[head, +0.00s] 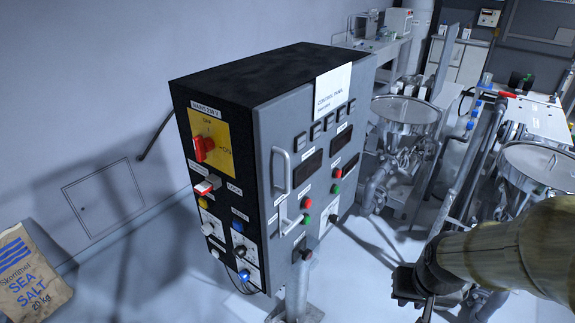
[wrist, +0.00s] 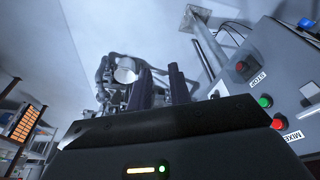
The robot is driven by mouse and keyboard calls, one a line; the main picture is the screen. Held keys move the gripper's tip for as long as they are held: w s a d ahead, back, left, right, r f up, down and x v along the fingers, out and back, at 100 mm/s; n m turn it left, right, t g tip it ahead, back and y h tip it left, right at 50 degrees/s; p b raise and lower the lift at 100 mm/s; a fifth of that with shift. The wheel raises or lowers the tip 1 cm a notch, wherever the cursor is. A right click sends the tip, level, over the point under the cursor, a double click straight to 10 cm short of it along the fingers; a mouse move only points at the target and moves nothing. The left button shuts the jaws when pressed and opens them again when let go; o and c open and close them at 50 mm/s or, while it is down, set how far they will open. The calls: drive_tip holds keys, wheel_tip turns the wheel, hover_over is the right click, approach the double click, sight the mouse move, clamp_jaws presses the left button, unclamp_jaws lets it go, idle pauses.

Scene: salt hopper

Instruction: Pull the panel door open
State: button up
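The control panel's grey front door (head: 304,117) looks shut, flush with the black cabinet (head: 262,73). A pale vertical bar handle (head: 280,172) is on the door's left side, with a small lever (head: 291,224) below it. My gripper (head: 428,307) is at the lower right in the head view, well to the right of the panel and apart from it. In the wrist view the two dark fingers of my gripper (wrist: 160,85) stand apart with nothing between them. The panel face (wrist: 262,72) with its STOP and MIXER buttons is to their right; the handle is not visible there.
Steel hoppers (head: 404,112) stand behind and to the right. The cabinet's left side carries a red rotary switch (head: 203,147). A salt sack (head: 30,272) lies at lower left. Floor between panel and gripper looks clear.

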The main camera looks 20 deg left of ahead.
drive_tip(key=w+a+r+n, duration=0.2)
drive_tip(key=w+a+r, duration=0.5)
drive_tip(key=r, duration=0.2)
drive_tip(key=n+t+y+p, duration=0.1)
drive_tip(key=n+y+p, duration=0.1)
drive_tip(key=n, duration=0.1)
approach(288, 163)
drive_tip(key=w+d+f, duration=0.2)
drive_tip(key=d+f, duration=0.1)
drive_tip(key=d, duration=0.4)
drive_tip(key=s+a+r+n+p, duration=0.1)
drive_tip(key=s+a+r, duration=0.3)
drive_tip(key=r, duration=0.4)
drive_tip(key=shift+a+r, duration=0.3)
drive_tip(key=shift+a, duration=0.45)
drive_tip(key=x, duration=0.6)
drive_tip(key=p+x, duration=0.1)
drive_tip(key=x, duration=0.4)
drive_tip(key=p+x, duration=0.1)
drive_tip(key=x, duration=0.5)
drive_tip(key=shift+w+a+f, duration=0.1)
drive_tip(key=shift+a+f, duration=0.1)
drive_tip(key=shift+a, duration=0.15)
drive_tip(key=shift+y, duration=0.3)
